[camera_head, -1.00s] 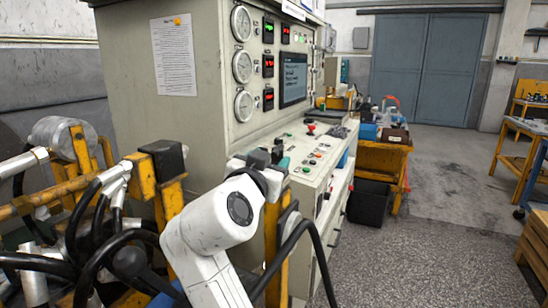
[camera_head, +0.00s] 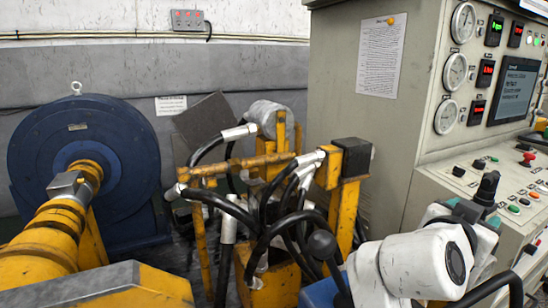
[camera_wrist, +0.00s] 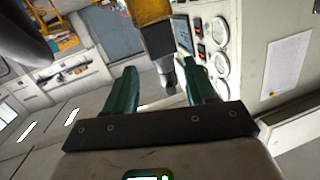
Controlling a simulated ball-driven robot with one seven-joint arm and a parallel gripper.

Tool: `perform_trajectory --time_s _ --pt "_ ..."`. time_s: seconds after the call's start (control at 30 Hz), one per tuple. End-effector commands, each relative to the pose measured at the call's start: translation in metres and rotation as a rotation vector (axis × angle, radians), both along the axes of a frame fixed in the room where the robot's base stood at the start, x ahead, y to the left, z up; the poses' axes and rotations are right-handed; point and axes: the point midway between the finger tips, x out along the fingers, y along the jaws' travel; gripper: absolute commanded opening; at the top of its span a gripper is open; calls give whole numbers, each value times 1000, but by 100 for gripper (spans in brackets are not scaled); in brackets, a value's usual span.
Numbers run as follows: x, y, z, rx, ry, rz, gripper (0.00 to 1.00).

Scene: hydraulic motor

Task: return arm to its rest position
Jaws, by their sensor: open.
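My white arm (camera_head: 420,265) reaches up from the lower right of the head view, in front of the control cabinet. Its end is near the left side of the console, partly hidden by my own wrist. In the wrist view my gripper (camera_wrist: 160,84) has two green fingers standing well apart on a dark bar. They are open. A yellow post with a dark grey end (camera_wrist: 160,45) shows beyond and between the fingers, and nothing is clearly held. The exact gap from the gripper to the console cannot be told.
The control cabinet (camera_head: 350,60) with gauges and sloping console (camera_head: 515,185) stands right. Yellow posts (camera_head: 345,215) and looping black hoses (camera_head: 270,225) are close left of my arm. A large blue motor (camera_head: 120,135) with a yellow shaft housing (camera_head: 50,235) fills the left.

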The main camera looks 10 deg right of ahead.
Motion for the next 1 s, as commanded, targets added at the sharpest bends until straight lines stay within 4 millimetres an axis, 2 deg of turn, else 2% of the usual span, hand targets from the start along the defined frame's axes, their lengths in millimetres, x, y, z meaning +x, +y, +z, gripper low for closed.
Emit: perform_trajectory --time_s 0.1,0.27,0.4,0.5,0.63,0.7,0.8,0.9,1.0 --pt "-15 -2 -66 80 201 80 56" --pt "-53 7 -157 200 483 220 56" --pt "-105 22 -226 306 725 365 56" --pt "-150 39 -268 386 889 481 56" --pt "-213 64 -306 487 1072 643 56" --pt "-243 76 -319 532 1148 722 56" --pt "-277 91 -330 583 1224 814 56" --pt "-297 100 -335 614 1265 872 56" --pt "-305 104 -337 626 1282 900 56"
